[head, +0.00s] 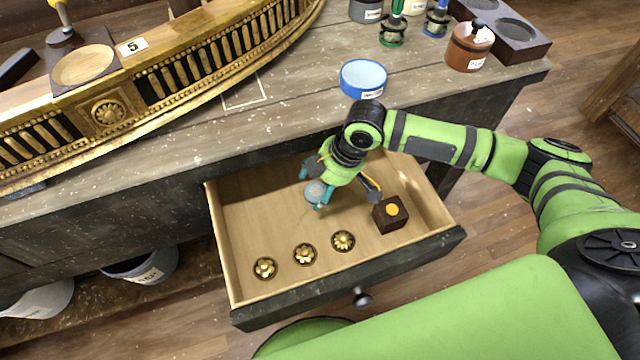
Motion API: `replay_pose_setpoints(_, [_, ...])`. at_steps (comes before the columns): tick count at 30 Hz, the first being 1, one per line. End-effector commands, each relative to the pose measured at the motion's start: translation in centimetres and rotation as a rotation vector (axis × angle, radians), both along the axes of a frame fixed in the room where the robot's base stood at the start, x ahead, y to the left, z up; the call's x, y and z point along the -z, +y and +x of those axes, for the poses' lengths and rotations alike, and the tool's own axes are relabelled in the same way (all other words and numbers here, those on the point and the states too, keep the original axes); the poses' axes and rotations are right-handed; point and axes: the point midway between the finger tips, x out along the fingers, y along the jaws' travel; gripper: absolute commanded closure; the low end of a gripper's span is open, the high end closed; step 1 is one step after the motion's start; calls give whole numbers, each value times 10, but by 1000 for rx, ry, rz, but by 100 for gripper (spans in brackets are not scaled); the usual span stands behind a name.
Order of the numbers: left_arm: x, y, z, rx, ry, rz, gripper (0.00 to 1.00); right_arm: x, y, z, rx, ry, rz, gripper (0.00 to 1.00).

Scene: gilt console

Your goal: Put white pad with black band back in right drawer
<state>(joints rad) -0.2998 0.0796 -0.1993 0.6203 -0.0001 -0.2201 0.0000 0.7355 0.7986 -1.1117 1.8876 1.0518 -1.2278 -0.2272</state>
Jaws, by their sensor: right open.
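The right drawer (218,238) is pulled open below the bench top. My right gripper (313,187) reaches down into it from above, near its back middle. Its teal fingertips are open, apart on two sides of a small round pale grey-white piece (315,192). This piece looks like the pad, but its black band cannot be made out. I cannot tell whether it rests on the drawer floor or whether the fingers touch it. The gripper and wrist hide part of the drawer's back. My left gripper is not in view.
A blue-rimmed round container (363,79), a brown jar (469,46) and a gilt carved piece (150,85) occupy the bench.

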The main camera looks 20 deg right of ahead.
Motion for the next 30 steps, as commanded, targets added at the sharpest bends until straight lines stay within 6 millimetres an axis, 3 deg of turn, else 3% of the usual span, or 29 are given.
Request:
replay_pose_setpoints(15, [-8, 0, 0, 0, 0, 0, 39, -93, -30, -13, 2, -4, 0, 24])
replay_pose_setpoints(21, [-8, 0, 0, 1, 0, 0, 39, -106, -34, -15, 2, -2, 0, 24])
replay_pose_setpoints(30, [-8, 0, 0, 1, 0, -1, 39, -107, -34, -15, 2, -2, 0, 24])
